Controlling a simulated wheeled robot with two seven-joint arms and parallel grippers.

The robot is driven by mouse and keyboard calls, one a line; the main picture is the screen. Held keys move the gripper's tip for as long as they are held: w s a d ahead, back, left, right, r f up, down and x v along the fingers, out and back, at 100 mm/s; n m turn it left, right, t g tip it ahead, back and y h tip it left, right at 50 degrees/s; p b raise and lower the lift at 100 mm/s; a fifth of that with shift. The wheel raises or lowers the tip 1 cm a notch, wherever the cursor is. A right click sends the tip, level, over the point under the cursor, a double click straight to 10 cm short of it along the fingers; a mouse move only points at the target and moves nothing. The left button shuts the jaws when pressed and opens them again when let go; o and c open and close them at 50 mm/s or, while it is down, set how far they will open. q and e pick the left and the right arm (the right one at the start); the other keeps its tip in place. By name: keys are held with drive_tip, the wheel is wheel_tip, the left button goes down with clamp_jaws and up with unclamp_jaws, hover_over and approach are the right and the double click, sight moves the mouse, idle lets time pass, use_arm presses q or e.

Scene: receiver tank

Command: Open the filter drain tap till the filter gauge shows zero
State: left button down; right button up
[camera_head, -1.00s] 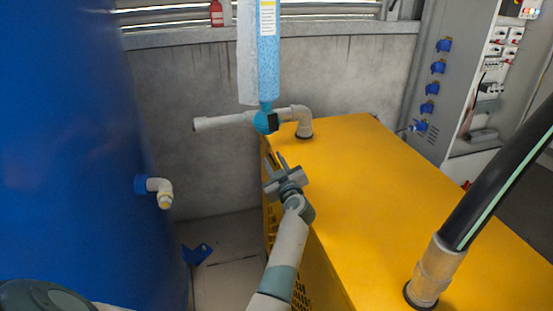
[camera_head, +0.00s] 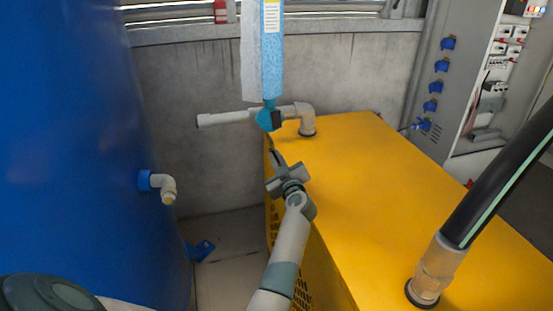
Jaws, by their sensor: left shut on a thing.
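The filter is a tall clear housing with blue filling (camera_head: 266,55), hanging over the left edge of the yellow cabinet. At its foot is a teal fitting (camera_head: 266,119) with a small dark square part on it. My left gripper (camera_head: 274,156) is just below this fitting, by the cabinet's left edge. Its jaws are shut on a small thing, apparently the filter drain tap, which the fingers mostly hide. No readable face of the filter gauge shows. My right gripper is not in view.
A grey pipe (camera_head: 226,118) runs left from the fitting. The yellow cabinet (camera_head: 380,200) fills the right, with a thick black pipe (camera_head: 500,185) rising from it. A blue tank (camera_head: 70,140) with a pale outlet elbow (camera_head: 168,189) stands left. Floor shows between them.

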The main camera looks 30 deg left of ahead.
use_arm(q)
drive_tip(key=shift+n, duration=1.2)
drive_tip(key=n, duration=0.3)
drive_tip(key=shift+n, duration=0.3)
drive_tip(key=n, duration=0.6)
drive_tip(key=shift+n, duration=0.4)
drive_tip(key=c, duration=1.9)
unclamp_jaws()
drive_tip(key=shift+o, duration=0.2)
